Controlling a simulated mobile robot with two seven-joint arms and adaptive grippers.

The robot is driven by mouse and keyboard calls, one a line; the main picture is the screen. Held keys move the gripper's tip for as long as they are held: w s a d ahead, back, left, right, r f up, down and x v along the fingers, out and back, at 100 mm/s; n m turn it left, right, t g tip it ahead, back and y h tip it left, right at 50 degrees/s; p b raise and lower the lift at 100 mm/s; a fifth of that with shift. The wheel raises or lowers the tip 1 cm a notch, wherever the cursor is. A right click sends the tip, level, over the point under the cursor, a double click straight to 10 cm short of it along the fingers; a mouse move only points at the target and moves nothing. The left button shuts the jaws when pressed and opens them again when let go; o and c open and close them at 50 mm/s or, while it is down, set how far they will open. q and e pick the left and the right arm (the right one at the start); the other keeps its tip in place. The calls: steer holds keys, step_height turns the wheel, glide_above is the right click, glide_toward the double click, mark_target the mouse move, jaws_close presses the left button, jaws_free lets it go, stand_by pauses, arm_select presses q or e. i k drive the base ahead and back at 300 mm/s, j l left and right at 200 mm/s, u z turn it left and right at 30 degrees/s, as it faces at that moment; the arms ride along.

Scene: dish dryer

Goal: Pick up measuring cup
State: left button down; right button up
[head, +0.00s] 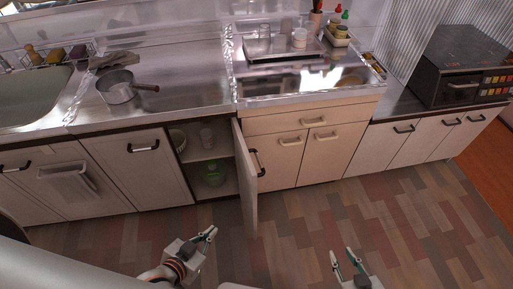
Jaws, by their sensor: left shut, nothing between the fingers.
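I cannot pick out the measuring cup for certain. My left gripper (210,235) is shut and empty above the floor, in front of and below the cabinet opening. My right gripper (341,253) is open and empty above the floor, further right. Neither gripper touches anything.
The cabinet door (245,180) stands open, jutting out to the right of the opening. A pot (118,88) with a wooden handle is on the counter beside the sink (35,95). A dark oven (465,70) is at the right. The floor (290,235) before the cabinets is clear.

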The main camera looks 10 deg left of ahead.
mark_target(207, 139)
steer(key=i+l, duration=0.2)
steer(key=l, duration=0.2)
steer(key=i+l, duration=0.2)
steer(key=l, duration=0.2)
steer(key=i+l, duration=0.2)
steer(key=l, duration=0.15)
steer(key=i+l+u, duration=0.1)
steer(key=l, duration=0.3)
steer(key=i+l+u, duration=0.15)
steer(key=u, duration=1.45)
